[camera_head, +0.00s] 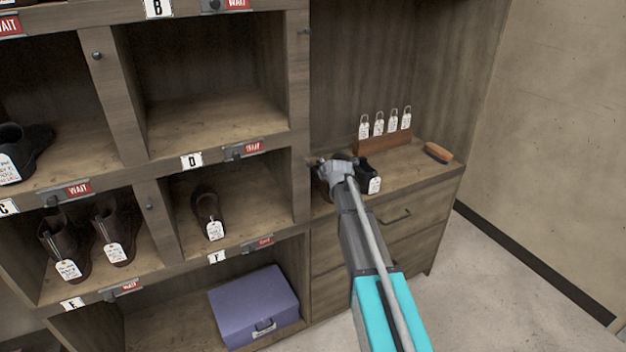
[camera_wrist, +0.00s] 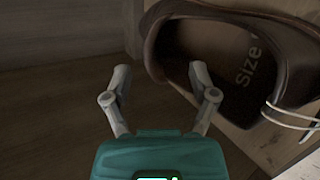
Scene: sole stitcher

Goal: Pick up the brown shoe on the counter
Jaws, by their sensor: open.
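In the wrist view a brown shoe (camera_wrist: 283,75) fills the upper right, seen into its opening, with "Size" printed on the insole. A white tag string hangs at its right side, and the rest of the shoe is cut off by the frame. My gripper (camera_wrist: 160,72) is open and empty, its right finger near the shoe's rim; I cannot tell whether they touch. In the head view my gripper (camera_head: 328,168) is over the left part of the counter (camera_head: 410,168) and hides most of the brown shoe. A dark shoe (camera_head: 372,177) with a white tag is just right of it.
A wooden rack (camera_head: 385,140) with several tags stands at the counter's back, with a brush (camera_head: 438,152) to its right. Shelf compartments with tagged shoes and a purple box (camera_head: 254,306) are on the left. Drawers (camera_head: 395,217) are below the counter.

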